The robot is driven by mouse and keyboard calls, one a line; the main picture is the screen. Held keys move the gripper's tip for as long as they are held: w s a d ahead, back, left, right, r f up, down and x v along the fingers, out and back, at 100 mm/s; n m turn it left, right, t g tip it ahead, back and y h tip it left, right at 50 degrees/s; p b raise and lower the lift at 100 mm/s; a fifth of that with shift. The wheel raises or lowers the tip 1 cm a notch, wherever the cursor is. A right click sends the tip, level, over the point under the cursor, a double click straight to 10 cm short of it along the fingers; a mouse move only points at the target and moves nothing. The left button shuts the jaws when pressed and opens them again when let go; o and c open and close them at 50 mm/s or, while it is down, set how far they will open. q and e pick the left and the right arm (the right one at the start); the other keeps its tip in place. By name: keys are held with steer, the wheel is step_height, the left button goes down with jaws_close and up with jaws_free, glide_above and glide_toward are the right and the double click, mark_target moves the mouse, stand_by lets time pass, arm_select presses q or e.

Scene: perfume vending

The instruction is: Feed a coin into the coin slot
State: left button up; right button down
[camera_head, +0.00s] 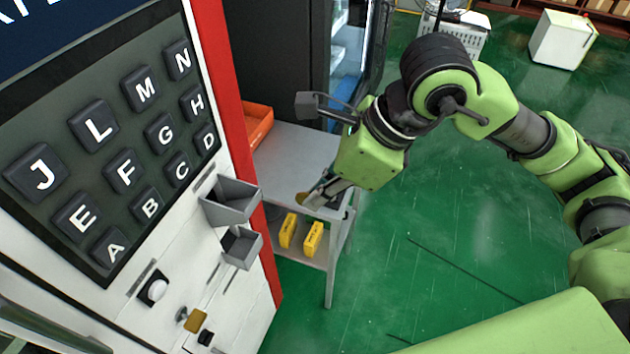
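The white and red vending machine (233,90) fills the left side, with black letter buttons above. Its lower panel has thin dark slits, a white round button (157,290) and a gold plate with a knob (195,320). I cannot tell for certain which slit is the coin slot. My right gripper (318,193) reaches down over the grey side table, right of the machine. A small gold-brown piece, perhaps a coin (303,199), shows at its fingertips. The view is too small to tell whether the fingers grip it. My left gripper is not in view.
Two grey trays, an upper (232,203) and a lower (240,248), jut from the machine. The side table (290,160) carries an orange bin (257,125); yellow boxes (312,239) stand on its lower shelf. Green floor (440,240) is open to the right.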

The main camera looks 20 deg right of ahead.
steer(key=shift+w+a+r+m+t, duration=0.15)
steer(key=shift+r+m+t, duration=0.3)
steer(key=shift+m, duration=0.25)
steer(key=shift+w+a, duration=0.1)
steer(key=shift+a, duration=0.05)
steer(key=shift+w+a+f+b, duration=0.45)
steer(key=shift+w+a+f, duration=0.7)
steer(key=shift+a, duration=0.65)
steer(key=shift+w+a+f+b, duration=0.45)
steer(key=shift+w+a+f, duration=0.45)
steer(key=shift+w+a, duration=0.7)
steer(key=shift+w+a+f+b, duration=0.45)
steer(key=shift+w+a+f, duration=0.65)
steer(key=shift+a, duration=0.85)
steer(key=shift+r, duration=0.15)
